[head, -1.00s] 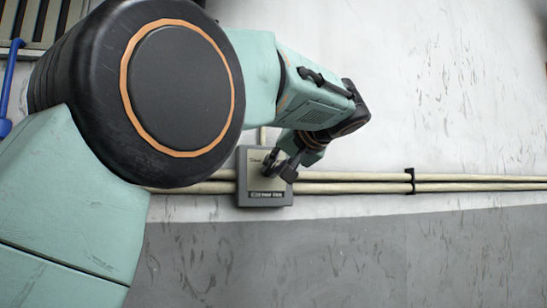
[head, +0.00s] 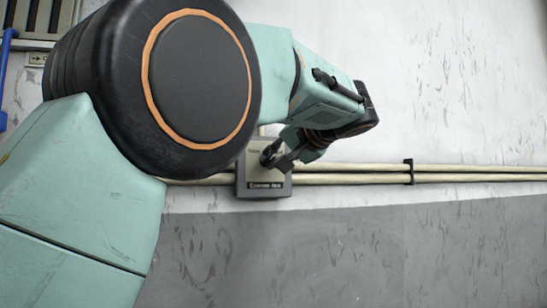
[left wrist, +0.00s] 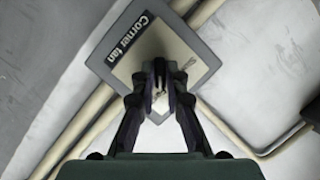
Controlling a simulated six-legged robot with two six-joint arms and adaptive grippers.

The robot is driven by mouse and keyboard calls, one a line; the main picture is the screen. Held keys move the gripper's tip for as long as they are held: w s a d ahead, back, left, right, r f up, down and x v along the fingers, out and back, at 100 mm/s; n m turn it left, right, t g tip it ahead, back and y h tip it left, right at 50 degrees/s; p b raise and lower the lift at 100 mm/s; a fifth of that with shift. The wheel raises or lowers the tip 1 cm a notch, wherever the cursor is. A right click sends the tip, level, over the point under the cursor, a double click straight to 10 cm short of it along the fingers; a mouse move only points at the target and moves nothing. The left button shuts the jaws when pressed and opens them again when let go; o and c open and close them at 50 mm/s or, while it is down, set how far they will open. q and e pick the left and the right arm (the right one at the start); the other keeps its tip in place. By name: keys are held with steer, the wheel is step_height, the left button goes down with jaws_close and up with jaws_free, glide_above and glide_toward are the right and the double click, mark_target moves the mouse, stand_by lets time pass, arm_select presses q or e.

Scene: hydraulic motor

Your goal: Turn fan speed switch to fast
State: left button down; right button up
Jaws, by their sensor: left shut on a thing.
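The fan switch is a grey box (head: 264,187) on the wall, labelled "Corner fan", with a pale face plate. In the left wrist view the box (left wrist: 203,35) appears tilted, with the "Corner fan" label along its upper left edge and part of a "Slow" marking beside my fingers. My left gripper (head: 271,158) is at the front of the box; in the left wrist view its fingers (left wrist: 161,78) are shut on the switch knob at the middle of the plate. The knob is mostly hidden by the fingers, so its setting cannot be read. My right gripper is not in view.
Two pale pipes (head: 350,173) run along the wall at the box's height, held by a black clamp (head: 408,172). A blue pipe (head: 4,70) and a grille (head: 38,17) are at the upper left. The wall to the right is clear.

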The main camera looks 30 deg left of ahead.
arm_select(q)
steer(key=c, duration=1.7)
jaws_free()
steer(key=shift+r, duration=0.3)
steer(key=o, duration=0.3)
steer(key=shift+w+a+f, duration=0.1)
steer(key=shift+w+f, duration=0.05)
steer(key=shift+f, duration=0.05)
steer(key=v, duration=0.7)
